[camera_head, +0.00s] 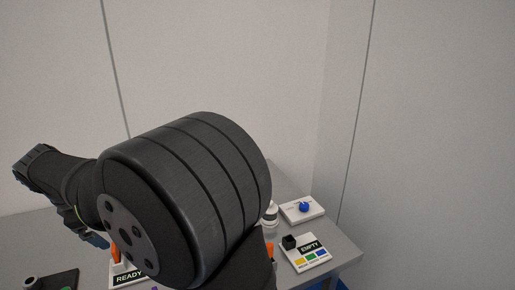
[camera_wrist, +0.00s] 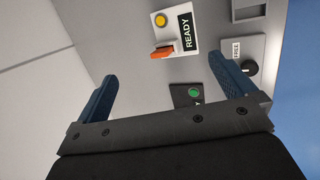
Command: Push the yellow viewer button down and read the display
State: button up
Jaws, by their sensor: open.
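In the wrist view a round yellow button (camera_wrist: 161,20) sits on a white panel (camera_wrist: 174,12). Beside it, a black display (camera_wrist: 186,31) reads READY, turned sideways. In the head view the READY display (camera_head: 128,278) shows at the lower edge, but my arm hides the yellow button. There, a blue finger of my gripper (camera_head: 94,240) shows at the left.
The wrist view also shows a dark panel with a green button (camera_wrist: 193,92) and a FREE panel with a black knob (camera_wrist: 249,68). In the head view, an EMPTY panel (camera_head: 310,247) and a blue knob (camera_head: 304,207) stand right on the grey table. Walls rise behind.

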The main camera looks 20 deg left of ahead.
jog(key=c, duration=1.4)
jog(key=shift+w+f+m, duration=0.2)
jog(key=shift+f+m, duration=0.05)
jog(key=shift+m, duration=0.15)
jog(key=c, duration=0.7)
jog(key=shift+w+f+m, duration=0.25)
jog(key=shift+f+m, duration=0.05)
jog(key=shift+m, duration=0.3)
grip_shut()
jog(key=w+f+m+g+y, duration=0.1)
jog(key=w+f+m, duration=0.5)
jog(key=m, duration=0.9)
jog(key=shift+w+a+m+g, duration=0.2)
jog(key=shift+w+m+g, duration=0.15)
jog(key=shift+g, duration=0.25)
